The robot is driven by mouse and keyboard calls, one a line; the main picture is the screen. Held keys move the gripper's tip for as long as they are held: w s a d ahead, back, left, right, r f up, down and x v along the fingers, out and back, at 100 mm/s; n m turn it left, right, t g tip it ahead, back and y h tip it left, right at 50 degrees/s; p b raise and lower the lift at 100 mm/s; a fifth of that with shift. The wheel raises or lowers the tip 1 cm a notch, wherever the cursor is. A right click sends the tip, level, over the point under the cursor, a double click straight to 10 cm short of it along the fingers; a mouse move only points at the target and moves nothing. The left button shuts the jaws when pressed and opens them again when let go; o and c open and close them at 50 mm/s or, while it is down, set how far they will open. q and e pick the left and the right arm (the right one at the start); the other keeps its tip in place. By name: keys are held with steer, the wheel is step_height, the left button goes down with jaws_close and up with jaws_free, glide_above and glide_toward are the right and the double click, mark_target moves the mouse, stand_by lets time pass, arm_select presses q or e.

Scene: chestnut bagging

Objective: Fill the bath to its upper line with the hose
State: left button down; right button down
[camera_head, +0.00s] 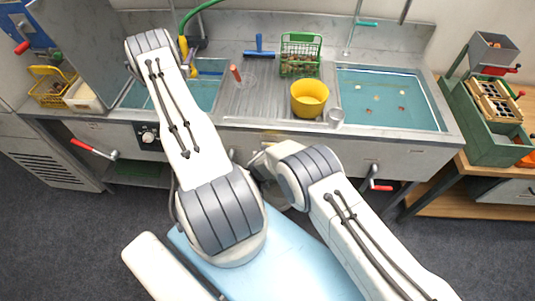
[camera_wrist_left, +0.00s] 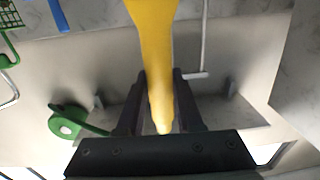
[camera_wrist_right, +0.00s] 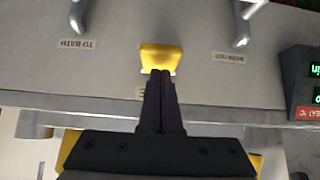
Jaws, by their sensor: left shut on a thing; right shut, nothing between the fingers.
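My left gripper (camera_wrist_left: 161,78) is shut on the yellow hose nozzle (camera_wrist_left: 154,35), which also shows in the head view (camera_head: 183,46) at the back left of the counter. A green hose (camera_head: 203,6) rises from it. The left basin (camera_head: 207,94) is bluish inside and partly hidden by my left arm; no upper line can be made out in it. The right basin (camera_head: 418,112) holds bluish water with several brown bits. My right gripper (camera_wrist_right: 160,76) is shut and empty, its tips at a yellow handle (camera_wrist_right: 161,58) on the counter front; whether they touch is unclear.
A red-handled lever (camera_head: 92,148) projects at front left.

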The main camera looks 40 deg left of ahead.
steer(key=shift+f, duration=0.4)
steer(key=shift+s+d+f, duration=0.1)
steer(key=shift+s+f, duration=0.05)
steer(key=shift+f, duration=0.35)
steer(key=shift+s+d+f, duration=0.1)
steer(key=shift+s+f, duration=0.05)
steer(key=shift+f, duration=0.3)
stand_by(6.7)
